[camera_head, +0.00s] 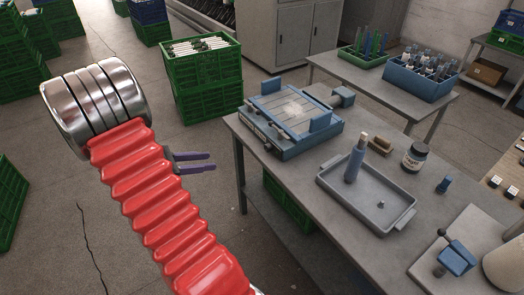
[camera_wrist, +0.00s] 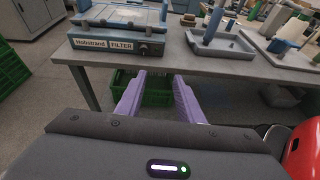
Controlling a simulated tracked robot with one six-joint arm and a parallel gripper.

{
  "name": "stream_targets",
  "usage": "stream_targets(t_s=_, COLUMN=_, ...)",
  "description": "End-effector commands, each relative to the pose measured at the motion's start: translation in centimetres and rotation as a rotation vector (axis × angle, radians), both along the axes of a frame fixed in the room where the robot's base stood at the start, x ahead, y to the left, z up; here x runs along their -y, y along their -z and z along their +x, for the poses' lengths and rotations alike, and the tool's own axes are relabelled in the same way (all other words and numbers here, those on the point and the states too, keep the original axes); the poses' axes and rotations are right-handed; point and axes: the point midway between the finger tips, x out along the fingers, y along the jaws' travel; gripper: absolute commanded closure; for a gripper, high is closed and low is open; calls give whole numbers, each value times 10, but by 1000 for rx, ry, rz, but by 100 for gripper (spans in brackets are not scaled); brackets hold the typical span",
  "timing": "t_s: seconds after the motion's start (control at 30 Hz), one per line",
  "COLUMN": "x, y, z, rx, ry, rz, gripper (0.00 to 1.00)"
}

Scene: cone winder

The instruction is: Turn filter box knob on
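The filter box (camera_head: 318,143) is a low blue-grey box with a pale ridged top, on the near left corner of the grey table. The knob's setting is too small to read. My gripper (camera_head: 214,161) is left of the table in the head view, apart from the box. In the wrist view my gripper (camera_wrist: 161,76) shows two purple fingers spread apart with nothing between them, pointing toward the table's front edge below the knob.
A grey tray (camera_head: 334,200) with a blue-grey upright cylinder (camera_head: 354,164) sits right of the box on the table (camera_head: 262,165). A dark jar (camera_head: 414,157) stands beyond it. Green crates (camera_head: 204,88) stand on the floor behind my arm.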

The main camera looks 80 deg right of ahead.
Motion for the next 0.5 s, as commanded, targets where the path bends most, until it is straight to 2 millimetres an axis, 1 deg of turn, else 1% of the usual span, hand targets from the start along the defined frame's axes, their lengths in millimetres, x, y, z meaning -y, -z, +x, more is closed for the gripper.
stream_targets(t_s=0.03, x=10, y=9, z=-4, rx=-47, ry=-6, rz=4, gripper=66)
stream_targets(t_s=0.2, x=42, y=34, z=-14, rx=-203, ry=-43, rz=11, gripper=66)
stream_targets(t_s=0.37, x=70, y=61, z=-25, rx=-348, ry=-77, rz=26, gripper=66)
stream_targets(t_s=0.5, x=91, y=86, z=-35, rx=-465, ry=-108, rz=41, gripper=66)
